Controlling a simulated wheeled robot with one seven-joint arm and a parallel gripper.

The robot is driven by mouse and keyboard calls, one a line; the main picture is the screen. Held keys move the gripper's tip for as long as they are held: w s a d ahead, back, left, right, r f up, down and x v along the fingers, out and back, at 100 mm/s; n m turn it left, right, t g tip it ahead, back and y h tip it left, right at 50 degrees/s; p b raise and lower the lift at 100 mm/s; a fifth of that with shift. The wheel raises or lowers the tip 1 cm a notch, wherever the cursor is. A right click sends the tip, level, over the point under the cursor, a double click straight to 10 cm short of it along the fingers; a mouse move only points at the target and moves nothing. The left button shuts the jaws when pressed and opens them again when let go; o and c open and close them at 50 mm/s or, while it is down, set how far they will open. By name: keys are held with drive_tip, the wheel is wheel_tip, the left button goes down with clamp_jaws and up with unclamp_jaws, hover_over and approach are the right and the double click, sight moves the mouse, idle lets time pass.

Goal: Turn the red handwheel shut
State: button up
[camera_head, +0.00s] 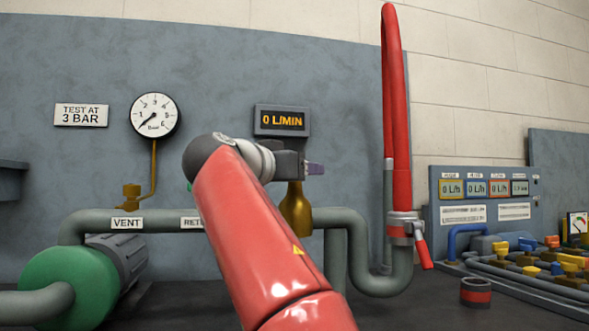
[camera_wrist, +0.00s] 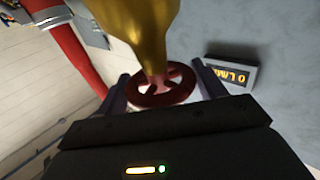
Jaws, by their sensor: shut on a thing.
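The red handwheel (camera_wrist: 165,99) shows in the wrist view, at the end of a brass valve body (camera_wrist: 143,25). My gripper (camera_wrist: 163,84) has one finger on each side of the wheel and is shut on its rim. In the head view, my gripper (camera_head: 312,168) is at the top of the brass valve (camera_head: 296,212) on the grey pipe. The handwheel is hidden there behind my wrist and fingers. The flow display (camera_head: 282,121) above reads 0 L/MIN.
A round gauge (camera_head: 154,115) on the left has its needle low. A tall red hose (camera_head: 396,110) and a red-handled clamp (camera_head: 405,230) stand right of the valve. A panel with displays (camera_head: 485,200) is at right.

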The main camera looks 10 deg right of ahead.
drive_tip(key=shift+f, duration=0.15)
drive_tip(key=o, duration=1)
drive_tip(key=b+v, duration=0.1)
drive_tip(key=v, duration=0.6)
drive_tip(key=shift+s+a, duration=0.25)
drive_tip(key=shift+a, duration=0.05)
